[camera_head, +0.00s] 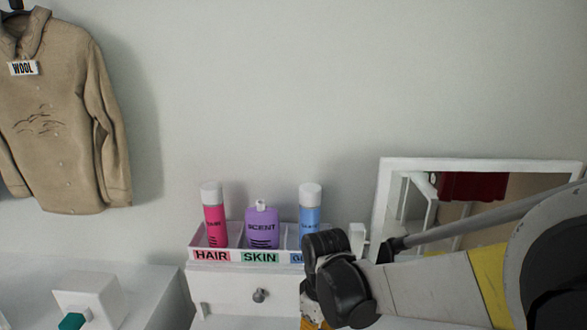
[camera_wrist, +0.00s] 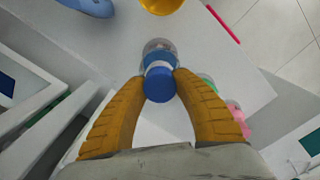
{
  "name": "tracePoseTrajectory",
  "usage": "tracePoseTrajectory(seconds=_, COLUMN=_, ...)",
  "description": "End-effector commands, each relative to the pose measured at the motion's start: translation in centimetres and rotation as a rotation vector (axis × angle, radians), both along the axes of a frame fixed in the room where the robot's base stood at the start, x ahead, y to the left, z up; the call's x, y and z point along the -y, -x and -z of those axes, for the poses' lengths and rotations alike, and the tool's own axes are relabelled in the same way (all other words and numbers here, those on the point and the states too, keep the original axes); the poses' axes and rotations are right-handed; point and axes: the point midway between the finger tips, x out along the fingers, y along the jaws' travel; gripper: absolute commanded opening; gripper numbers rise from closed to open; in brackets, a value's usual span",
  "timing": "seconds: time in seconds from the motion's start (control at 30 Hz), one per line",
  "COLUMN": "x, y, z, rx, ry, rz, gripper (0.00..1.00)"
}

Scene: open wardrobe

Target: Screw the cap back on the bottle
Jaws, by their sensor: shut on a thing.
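In the wrist view a dark blue cap (camera_wrist: 160,87) sits between the two yellow fingers of my gripper (camera_wrist: 159,78). The fingertips press on its sides, and the gripper is shut on it. A bottle (camera_wrist: 157,47) with a clear, rounded body lies in line just beyond the cap, with a lighter blue band between them. I cannot tell from this angle whether the cap is threaded on or only resting against the bottle.
An open white tray (camera_head: 224,255) holds a pink bottle (camera_head: 214,216), a purple bottle (camera_head: 262,228) and a blue bottle (camera_head: 309,207). A mirror (camera_head: 384,207) stands behind my arm. A yellow round thing (camera_wrist: 162,5) lies near the clear bottle.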

Motion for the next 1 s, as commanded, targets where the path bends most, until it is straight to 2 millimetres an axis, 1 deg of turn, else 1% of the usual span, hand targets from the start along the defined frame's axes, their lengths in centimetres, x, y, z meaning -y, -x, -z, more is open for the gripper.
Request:
tracePoseTrajectory(seconds=0.1, x=0.00, y=0.01, z=0.04, rx=0.000, ry=0.000, rz=0.223, gripper=0.00)
tracePoseTrajectory(seconds=0.6, x=0.01, y=0.01, z=0.10, rx=0.001, ry=0.000, rz=1.171, gripper=0.00)
tracePoseTrajectory(seconds=0.73, x=0.00, y=0.01, z=0.10, rx=0.000, ry=0.000, rz=1.313, gripper=0.00)
tracePoseTrajectory(seconds=0.8, x=0.01, y=0.02, z=0.10, rx=0.000, ry=0.000, rz=1.341, gripper=0.00)
tracePoseTrajectory(seconds=0.97, x=0.00, y=0.01, z=0.10, rx=0.000, ry=0.000, rz=1.344, gripper=0.00)
tracePoseTrajectory(seconds=1.0, x=0.00, y=0.01, z=0.10, rx=0.000, ry=0.000, rz=1.344, gripper=0.38)
